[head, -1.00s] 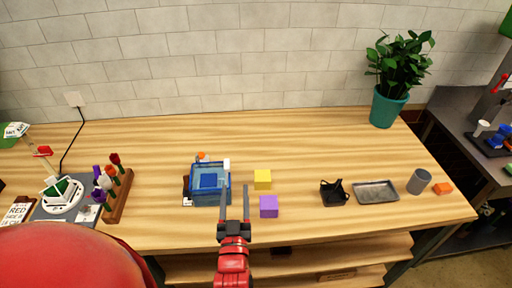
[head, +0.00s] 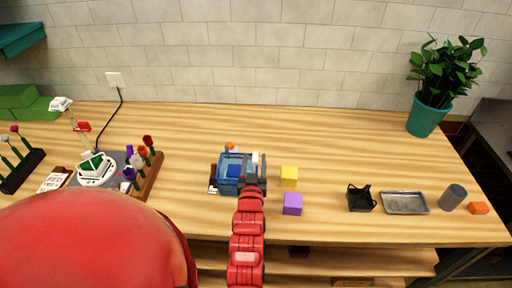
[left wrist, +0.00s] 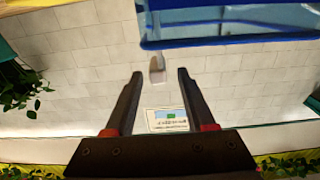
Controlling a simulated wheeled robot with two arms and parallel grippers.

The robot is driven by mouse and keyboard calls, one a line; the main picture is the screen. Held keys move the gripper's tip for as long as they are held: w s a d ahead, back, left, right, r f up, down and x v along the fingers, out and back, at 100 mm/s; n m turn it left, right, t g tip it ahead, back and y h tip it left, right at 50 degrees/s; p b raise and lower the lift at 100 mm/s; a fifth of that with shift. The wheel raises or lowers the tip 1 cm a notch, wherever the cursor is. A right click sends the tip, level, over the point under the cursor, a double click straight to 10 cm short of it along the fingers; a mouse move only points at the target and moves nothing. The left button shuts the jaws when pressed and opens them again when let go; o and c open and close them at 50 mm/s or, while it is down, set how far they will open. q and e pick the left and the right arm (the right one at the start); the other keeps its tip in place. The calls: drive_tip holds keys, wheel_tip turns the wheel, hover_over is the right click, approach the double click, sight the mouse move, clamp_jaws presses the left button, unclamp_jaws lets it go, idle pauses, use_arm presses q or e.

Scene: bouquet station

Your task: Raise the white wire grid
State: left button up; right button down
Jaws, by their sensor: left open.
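A clear blue box (head: 228,160) stands on the table left of the middle, with a bright blue block inside. It also fills the top of the left wrist view (left wrist: 230,41). A small white piece (head: 255,157) shows at its right side. In the left wrist view a pale white tab (left wrist: 157,69) shows between my fingertips, just below the box's edge. I cannot make out wire mesh, so I cannot tell whether the piece belongs to the white wire grid. My left gripper (head: 252,170) is open, at the box's front right, also in the left wrist view (left wrist: 160,74).
A yellow cube (head: 289,173) and a purple cube (head: 292,204) are right of the box. A black holder (head: 361,198), metal tray (head: 405,202), grey cup (head: 453,197) and orange block (head: 478,208) are farther right. A flower rack (head: 150,178) stands left. The table behind is clear.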

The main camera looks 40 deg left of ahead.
use_arm(q)
drive_tip(key=shift+p+x, duration=0.65)
drive_tip(key=shift+x, duration=2)
drive_tip(key=shift+d, duration=0.1)
clamp_jaws()
